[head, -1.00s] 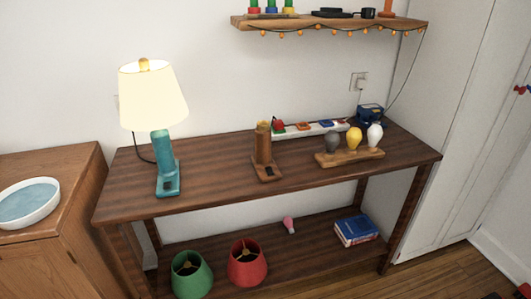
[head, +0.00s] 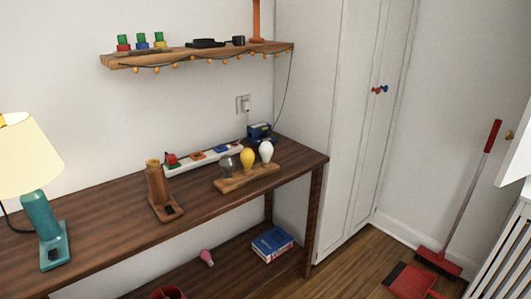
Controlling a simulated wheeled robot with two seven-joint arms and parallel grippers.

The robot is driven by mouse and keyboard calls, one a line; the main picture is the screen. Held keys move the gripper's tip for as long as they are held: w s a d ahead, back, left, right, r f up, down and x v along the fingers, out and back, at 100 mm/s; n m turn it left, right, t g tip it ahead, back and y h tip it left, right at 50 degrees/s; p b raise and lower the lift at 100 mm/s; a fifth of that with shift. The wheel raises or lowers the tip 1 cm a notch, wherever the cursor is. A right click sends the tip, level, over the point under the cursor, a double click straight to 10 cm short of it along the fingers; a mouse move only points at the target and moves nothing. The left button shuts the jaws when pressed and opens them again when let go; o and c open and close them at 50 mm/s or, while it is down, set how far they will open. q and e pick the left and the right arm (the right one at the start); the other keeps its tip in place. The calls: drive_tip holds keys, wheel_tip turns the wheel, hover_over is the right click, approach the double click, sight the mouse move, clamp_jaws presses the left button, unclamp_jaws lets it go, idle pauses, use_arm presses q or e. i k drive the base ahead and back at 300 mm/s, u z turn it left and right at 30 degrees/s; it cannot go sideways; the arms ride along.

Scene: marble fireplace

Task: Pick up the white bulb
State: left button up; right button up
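The white bulb (head: 266,151) stands upright at the right end of a wooden holder (head: 247,179) on the dark wooden table (head: 110,220). A yellow bulb (head: 247,159) stands beside it, and a dark grey bulb (head: 227,166) stands at the holder's left end. Neither of my grippers shows in the head view.
A lit teal lamp (head: 41,222) and a shadeless brown lamp base (head: 158,187) stand left of the holder. A power strip (head: 203,157) and blue box (head: 260,131) lie behind it. A shelf (head: 200,52) hangs above. A white cabinet (head: 345,120) stands close on the right.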

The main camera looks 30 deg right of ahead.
sight(267, 148)
drive_tip(key=z, duration=0.85)
drive_tip(key=i, duration=1.5)
drive_tip(key=u, duration=0.6)
